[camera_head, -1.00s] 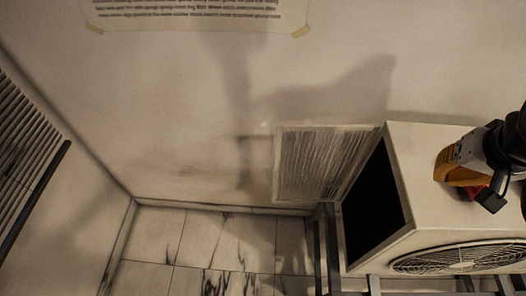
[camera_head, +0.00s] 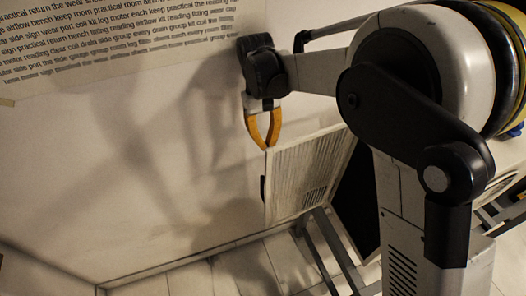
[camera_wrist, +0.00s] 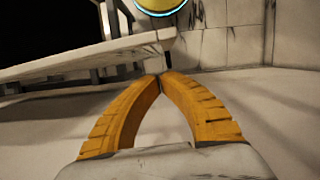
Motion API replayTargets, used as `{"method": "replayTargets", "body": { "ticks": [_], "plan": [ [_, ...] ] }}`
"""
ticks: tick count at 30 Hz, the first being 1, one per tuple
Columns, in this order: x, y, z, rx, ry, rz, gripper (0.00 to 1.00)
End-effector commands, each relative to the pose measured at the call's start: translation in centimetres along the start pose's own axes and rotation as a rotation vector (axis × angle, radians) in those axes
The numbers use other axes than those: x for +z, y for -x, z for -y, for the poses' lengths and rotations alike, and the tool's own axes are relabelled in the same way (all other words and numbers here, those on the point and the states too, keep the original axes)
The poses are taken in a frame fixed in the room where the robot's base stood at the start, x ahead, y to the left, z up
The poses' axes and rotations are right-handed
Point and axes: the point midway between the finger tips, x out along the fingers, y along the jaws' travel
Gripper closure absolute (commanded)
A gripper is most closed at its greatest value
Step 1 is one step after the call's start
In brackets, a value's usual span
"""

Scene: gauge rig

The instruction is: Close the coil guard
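The coil guard (camera_head: 303,172) is a pale louvred panel that stands swung out from the dark open side (camera_head: 356,195) of the white unit. A small dark part shows at its far left edge. In the wrist view the guard (camera_wrist: 90,62) appears nearly edge-on at the left. My gripper (camera_head: 269,147) has orange fingers pointing down at the guard's upper left corner. In the wrist view its fingertips (camera_wrist: 161,77) meet with nothing visible between them. They look close to the guard's edge; whether they touch it is unclear. My arm hides most of the unit.
The wall with a printed notice (camera_head: 110,45) is behind the guard and my gripper. A grey metal stand (camera_head: 335,255) is below the unit. Pale tiled floor (camera_head: 230,275) is clear at the lower left.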

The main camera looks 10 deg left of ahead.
Motion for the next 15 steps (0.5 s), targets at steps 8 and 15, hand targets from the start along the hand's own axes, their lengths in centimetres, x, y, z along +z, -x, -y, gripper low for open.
{"method": "replayTargets", "body": {
  "ticks": [8,15],
  "plan": [
    [0.0,-5.0,-0.1,0.0,-0.001,-0.001,1.0],
    [0.0,-8.3,-0.1,0.0,-0.002,-0.002,1.0]
  ]
}}
